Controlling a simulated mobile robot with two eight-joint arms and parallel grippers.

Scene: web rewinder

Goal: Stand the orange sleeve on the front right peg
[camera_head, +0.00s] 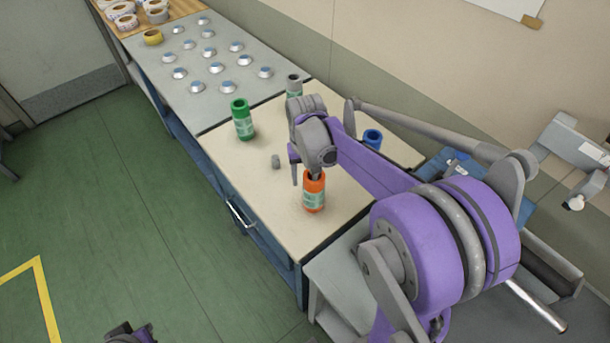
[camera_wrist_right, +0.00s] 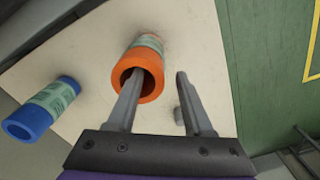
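The orange sleeve (camera_head: 314,196), with a pale green label, stands upright near the front right of the cream tabletop. In the right wrist view the orange sleeve (camera_wrist_right: 149,68) shows its open bore. My right gripper (camera_wrist_right: 158,85) is open above it. One finger overlaps the bore and seems to enter it; the other is outside the wall, with a gap. I cannot tell whether either finger touches. A short grey peg (camera_head: 276,161) stands bare left of the sleeve. A small part of my left arm (camera_head: 130,333) shows at the bottom edge; its fingers are not clear.
A green sleeve (camera_head: 243,121), a grey sleeve (camera_head: 293,86) and a blue sleeve (camera_head: 372,139) stand on the same tabletop (camera_head: 245,165). The wall runs along the right.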

